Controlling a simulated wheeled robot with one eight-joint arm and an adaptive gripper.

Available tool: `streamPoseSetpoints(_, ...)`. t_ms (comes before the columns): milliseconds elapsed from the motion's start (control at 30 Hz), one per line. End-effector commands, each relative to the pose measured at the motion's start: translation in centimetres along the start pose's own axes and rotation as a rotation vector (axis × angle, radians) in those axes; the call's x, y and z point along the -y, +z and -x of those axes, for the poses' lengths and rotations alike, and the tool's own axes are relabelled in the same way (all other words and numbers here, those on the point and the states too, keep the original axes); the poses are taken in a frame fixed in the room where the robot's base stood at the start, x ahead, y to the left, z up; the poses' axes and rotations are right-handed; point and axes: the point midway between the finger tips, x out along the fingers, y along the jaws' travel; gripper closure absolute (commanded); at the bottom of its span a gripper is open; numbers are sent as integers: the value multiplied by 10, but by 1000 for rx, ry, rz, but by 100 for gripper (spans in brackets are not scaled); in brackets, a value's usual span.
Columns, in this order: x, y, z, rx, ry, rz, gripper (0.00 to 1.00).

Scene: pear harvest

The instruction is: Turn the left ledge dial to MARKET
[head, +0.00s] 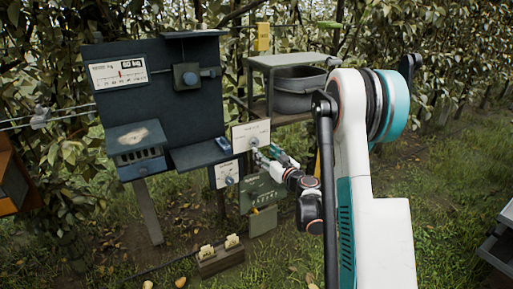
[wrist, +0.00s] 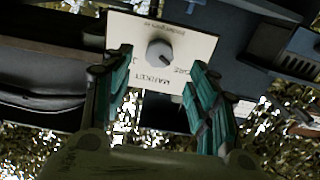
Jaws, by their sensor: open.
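A pale plate (head: 237,130) carries a grey round dial (head: 254,141) beside the dark board. In the wrist view the plate (wrist: 122,28) appears upside down, with its dial (wrist: 159,54) near the middle. The word MARKET is printed beside the dial, and other lettering is partly hidden or too small to read. I cannot clearly tell where the dial points. My gripper (wrist: 159,62) is open, with one teal finger on each side of the dial and visible gaps between. In the head view my gripper (head: 273,156) is just right of and below the dial.
A second, smaller plate with a knob (head: 229,180) sits lower left. A green panel (head: 262,190) hangs below my gripper. The dark board (head: 150,95) with a scale stands left; a dark basin (head: 298,90) sits on a shelf behind. A small wooden box (head: 221,262) is on the grass.

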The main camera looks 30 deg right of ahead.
Motion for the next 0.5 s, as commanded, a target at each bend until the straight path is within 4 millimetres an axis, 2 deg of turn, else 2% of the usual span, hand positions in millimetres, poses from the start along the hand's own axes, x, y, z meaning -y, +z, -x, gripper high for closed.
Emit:
streamPoseSetpoints(200,0,2,-42,0,-1,0,46)
streamPoseSetpoints(400,0,1,-66,0,0,0,46)
streamPoseSetpoints(500,0,1,-72,0,0,0,46)
